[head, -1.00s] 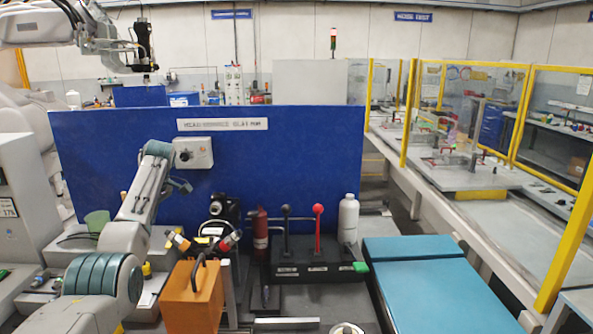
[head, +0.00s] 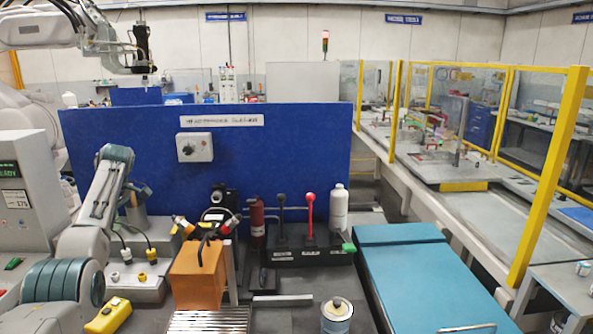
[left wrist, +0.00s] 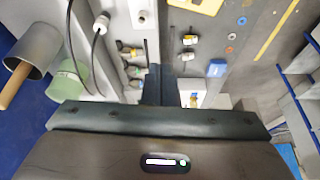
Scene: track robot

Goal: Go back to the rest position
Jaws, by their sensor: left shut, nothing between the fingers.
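My left arm (head: 92,215) comes in from the left in the head view and is folded upward, its wrist in front of the left part of the blue panel (head: 270,160). In the left wrist view my left gripper (left wrist: 172,88) shows as dark fingers close together, shut and empty, above the grey bench surface with its connectors. The fingertips are hard to make out in the head view. My right gripper is in neither view.
The bench holds an orange box (head: 198,280), a lever block (head: 300,245), a white bottle (head: 339,207), a tin (head: 337,318) and a yellow box (head: 108,316). A teal bench pad (head: 430,285) lies right. A fenced line with yellow posts (head: 550,180) runs along the right.

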